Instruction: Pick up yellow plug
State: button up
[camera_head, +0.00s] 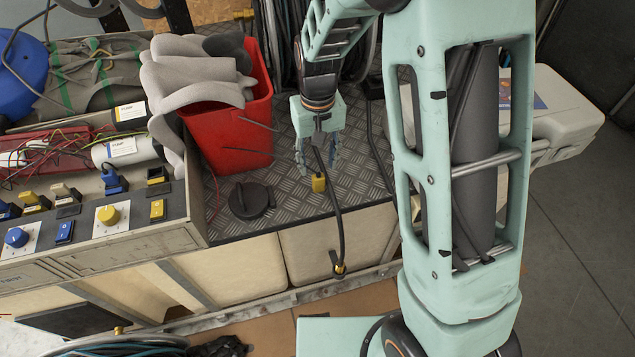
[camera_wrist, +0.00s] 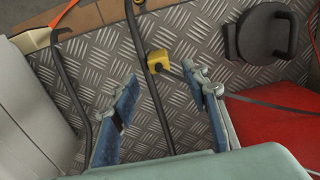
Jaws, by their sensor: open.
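The small yellow plug (camera_head: 318,184) lies on the grey diamond-plate deck (camera_head: 290,204), near its front edge. It also shows in the wrist view (camera_wrist: 158,61), beside a dark cable and with a thin lead on its right. My gripper (camera_head: 317,166) is above the plug, pointing down, with its fingers apart and nothing between them. In the wrist view my gripper (camera_wrist: 160,80) has one blue finger on each side, and the plug shows just beyond the gap between the tips. In the head view the gripper partly covers the deck behind the plug.
A dark cable (camera_head: 338,225) hangs over the deck edge to a second yellow end (camera_head: 340,269). A red bucket (camera_head: 232,125) with grey foam stands left of the gripper. A black round cap (camera_head: 250,201) lies in front of it. A switch panel (camera_head: 110,215) is farther left.

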aim_at(318, 176)
notch_tip(318, 176, down, 6)
jog(key=shift+s+f+b, duration=0.1)
jog(key=shift+s+b, duration=0.05)
jog(key=shift+b, duration=0.25)
jog(key=shift+c, duration=0.6)
grip_shut()
